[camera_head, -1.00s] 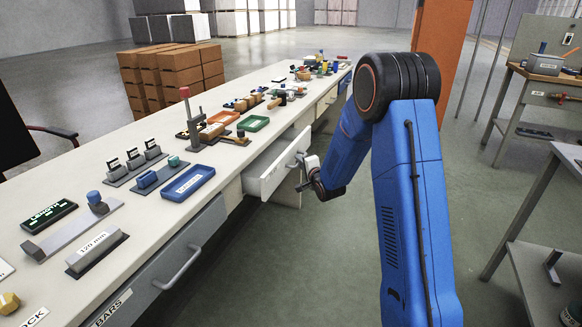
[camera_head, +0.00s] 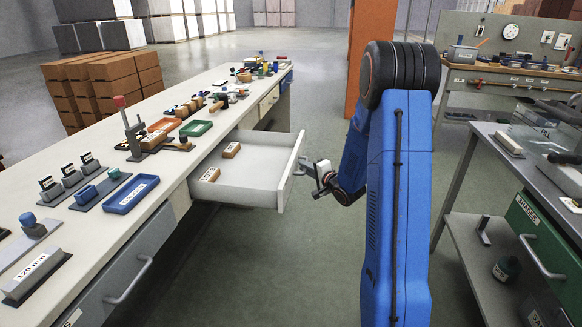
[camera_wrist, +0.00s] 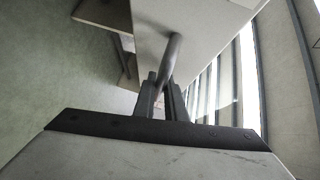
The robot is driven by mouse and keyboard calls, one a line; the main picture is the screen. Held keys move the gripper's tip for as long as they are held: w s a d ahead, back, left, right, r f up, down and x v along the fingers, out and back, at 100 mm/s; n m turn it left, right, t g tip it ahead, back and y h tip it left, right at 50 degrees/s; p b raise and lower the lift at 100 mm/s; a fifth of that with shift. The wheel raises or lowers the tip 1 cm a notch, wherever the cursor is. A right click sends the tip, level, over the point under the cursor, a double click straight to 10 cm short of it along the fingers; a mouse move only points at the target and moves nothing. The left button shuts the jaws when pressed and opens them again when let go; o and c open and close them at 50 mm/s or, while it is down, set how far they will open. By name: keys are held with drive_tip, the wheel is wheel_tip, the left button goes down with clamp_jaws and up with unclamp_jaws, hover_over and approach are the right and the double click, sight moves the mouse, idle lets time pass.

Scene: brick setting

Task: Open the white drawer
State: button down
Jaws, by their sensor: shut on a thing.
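The white drawer (camera_head: 252,190) is pulled well out from the long bench in the head view. Two small tan labelled blocks (camera_head: 231,150) lie inside it, near its left side. Its handle is on the front panel, and my gripper (camera_head: 312,170) is at that panel's outer side. In the wrist view, the grey bar handle (camera_wrist: 172,55) runs between the two dark fingers of my gripper (camera_wrist: 162,98), which are shut on it. The drawer front (camera_wrist: 205,30) shows just beyond the handle.
The bench top (camera_head: 75,230) holds a blue tray (camera_head: 132,195), a green tray (camera_head: 196,128) and several small tools. A grey drawer (camera_head: 125,275) below is shut. At right stands another workbench with a green drawer (camera_head: 535,245).

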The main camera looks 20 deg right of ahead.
drive_tip(key=shift+s+d, duration=0.8)
drive_tip(key=shift+d, duration=0.25)
drive_tip(key=c, duration=1.8)
unclamp_jaws()
drive_tip(key=s, duration=0.5)
drive_tip(key=s+d+r, duration=0.1)
drive_tip(key=s, duration=0.5)
drive_tip(key=s+d+r, duration=0.1)
drive_tip(key=s, duration=0.5)
drive_tip(key=shift+d+r, duration=0.15)
drive_tip(key=shift+d, duration=0.1)
